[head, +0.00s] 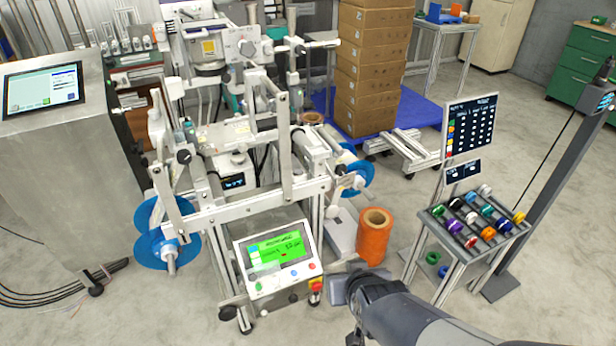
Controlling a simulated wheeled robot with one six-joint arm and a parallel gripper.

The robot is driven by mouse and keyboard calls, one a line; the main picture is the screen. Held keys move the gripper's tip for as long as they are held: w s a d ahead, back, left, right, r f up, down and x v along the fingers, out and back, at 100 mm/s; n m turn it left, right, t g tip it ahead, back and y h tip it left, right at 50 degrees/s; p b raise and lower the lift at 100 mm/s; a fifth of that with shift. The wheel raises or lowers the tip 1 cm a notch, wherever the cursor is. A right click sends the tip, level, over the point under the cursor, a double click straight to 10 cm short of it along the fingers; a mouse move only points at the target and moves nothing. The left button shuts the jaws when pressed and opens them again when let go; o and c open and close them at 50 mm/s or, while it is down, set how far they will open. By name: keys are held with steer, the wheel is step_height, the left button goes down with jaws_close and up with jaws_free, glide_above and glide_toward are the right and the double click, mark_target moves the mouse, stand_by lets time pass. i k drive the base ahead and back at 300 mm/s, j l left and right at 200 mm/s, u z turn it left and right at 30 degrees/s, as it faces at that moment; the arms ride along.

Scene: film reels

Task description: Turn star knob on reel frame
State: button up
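The reel frame (245,208) is a white and metal machine frame left of centre, with blue reels (168,248) low on its left and another blue reel (357,178) on its right. A small black knob (184,157) sits on its upper left side, and another dark knob (340,169) sits on its right side near the blue reel. Both are too small to make out a star shape. My arm comes in from the bottom right, and my gripper (352,287) is low in front of the frame's right side, apart from both knobs. Its fingers cannot be made out.
A control panel with a green screen (278,249) stands at the frame's front. An orange roll (374,238) stands right of it. A small table of coloured spools (440,211) and a sign (470,125) are at right. A steel cabinet (50,165) is at left. Floor shows between.

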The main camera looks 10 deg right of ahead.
mark_target(340, 171)
steer(key=i+l, duration=0.15)
steer(key=l, duration=0.2)
steer(key=i+l, duration=0.15)
steer(key=l, duration=0.2)
steer(key=i+l+z, duration=0.1)
steer(key=l, duration=0.25)
steer(key=i+l, duration=0.15)
steer(key=l, duration=0.15)
